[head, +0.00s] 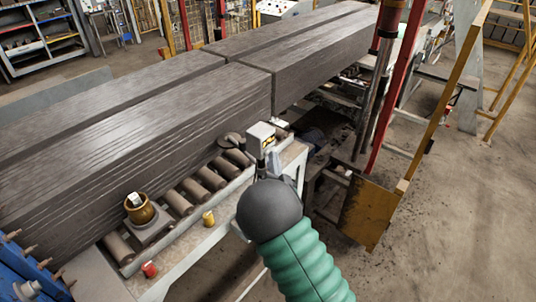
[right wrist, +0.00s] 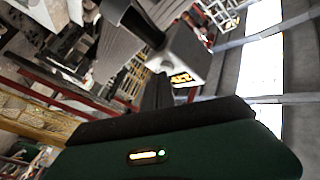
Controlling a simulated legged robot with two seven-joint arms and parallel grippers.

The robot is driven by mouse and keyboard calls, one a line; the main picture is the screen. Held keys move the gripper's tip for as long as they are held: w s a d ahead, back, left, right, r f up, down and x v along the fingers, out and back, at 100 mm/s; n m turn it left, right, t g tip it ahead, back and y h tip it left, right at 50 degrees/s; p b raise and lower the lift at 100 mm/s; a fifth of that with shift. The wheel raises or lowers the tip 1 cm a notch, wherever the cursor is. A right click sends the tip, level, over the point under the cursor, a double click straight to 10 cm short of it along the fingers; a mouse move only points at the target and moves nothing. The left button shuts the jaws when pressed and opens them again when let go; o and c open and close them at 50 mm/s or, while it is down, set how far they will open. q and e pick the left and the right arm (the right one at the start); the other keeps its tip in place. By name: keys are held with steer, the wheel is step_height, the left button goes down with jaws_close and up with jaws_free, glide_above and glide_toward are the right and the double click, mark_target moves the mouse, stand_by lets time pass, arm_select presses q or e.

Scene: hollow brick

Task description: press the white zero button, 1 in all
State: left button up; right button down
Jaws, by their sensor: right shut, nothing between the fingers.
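A small pale grey-white box (head: 261,137) with a yellow and black marking stands at the far right end of the roller bench. It also shows in the right wrist view (right wrist: 184,52). A separate white zero button cannot be made out on it in either view. My right gripper (head: 261,165) is shut and empty, just in front of the box's near face. In the right wrist view its dark fingers (right wrist: 157,90) point up at the box and overlap its lower left edge. I cannot tell whether they touch it. My left gripper is not in view.
Long dark clay blocks (head: 180,95) lie behind the rollers (head: 193,191). A red post (head: 397,85) and yellow frame stand right.

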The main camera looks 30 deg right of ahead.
steer(key=shift+w+a, duration=0.1)
steer(key=shift+w, duration=0.1)
stand_by(0.4)
steer(key=shift+s+d+b, duration=0.35)
steer(key=shift+s, duration=0.45)
steer(key=shift+s, duration=0.1)
steer(key=s, duration=0.1)
steer(key=s+d, duration=0.1)
steer(key=s, duration=0.1)
steer(key=s+d+b, duration=0.1)
steer(key=shift+s, duration=0.25)
stand_by(0.4)
